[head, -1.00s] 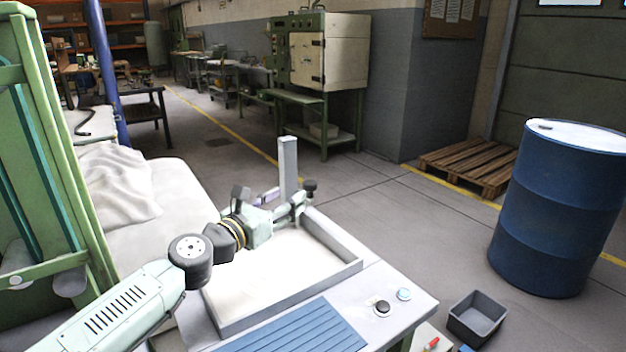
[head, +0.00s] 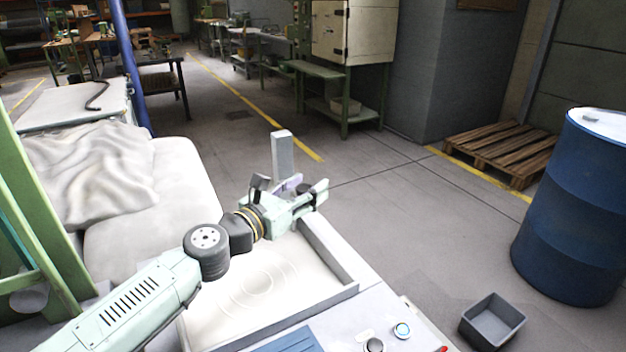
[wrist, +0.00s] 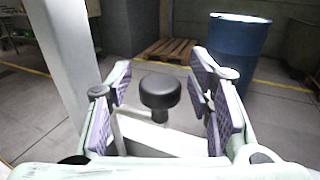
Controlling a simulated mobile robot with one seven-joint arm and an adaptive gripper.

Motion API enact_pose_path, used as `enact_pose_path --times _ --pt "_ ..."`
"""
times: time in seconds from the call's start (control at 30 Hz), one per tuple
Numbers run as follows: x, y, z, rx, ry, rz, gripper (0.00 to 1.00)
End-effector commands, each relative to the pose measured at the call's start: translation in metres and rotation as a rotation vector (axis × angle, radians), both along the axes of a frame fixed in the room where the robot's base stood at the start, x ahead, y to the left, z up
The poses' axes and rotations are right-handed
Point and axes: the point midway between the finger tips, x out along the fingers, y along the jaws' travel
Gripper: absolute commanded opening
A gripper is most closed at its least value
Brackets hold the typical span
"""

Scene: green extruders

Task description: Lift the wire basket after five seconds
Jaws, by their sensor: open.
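No wire basket is recognisable in either view. My gripper (head: 292,190) is open over the far end of the shallow white tray (head: 346,270), close to an upright grey post (head: 282,157). In the wrist view my gripper (wrist: 163,85) has its two purple-padded fingers apart. A black round knob (wrist: 160,92) shows between them, with space on both sides. I cannot tell how far ahead of the pads it lies. The post (wrist: 62,50) stands left of the fingers in the wrist view.
A console with a lit round button (head: 402,330) adjoins the tray. A grey bin (head: 492,322) and a blue drum (head: 572,215) stand on the floor to the right. A wooden pallet (head: 497,152) lies farther back. A cloth-covered surface (head: 90,175) is at left.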

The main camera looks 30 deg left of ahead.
Motion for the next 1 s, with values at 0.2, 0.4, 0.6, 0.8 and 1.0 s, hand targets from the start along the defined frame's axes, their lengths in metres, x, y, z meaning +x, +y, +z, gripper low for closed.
enact_pose_path --times 0.2,0.4,0.6,0.8,1.0 --pt "-0.0010 0.0001 -0.0002 0.000 0.000 0.001 0.47" --pt "-0.0009 0.0001 -0.0001 -0.001 0.000 0.000 0.40" --pt "-0.0008 0.0001 -0.0001 -0.001 0.000 0.000 0.26" --pt "-0.0008 0.0003 0.0000 -0.001 0.000 0.001 0.13" --pt "-0.0008 0.0004 0.0001 -0.001 0.000 0.001 0.00"
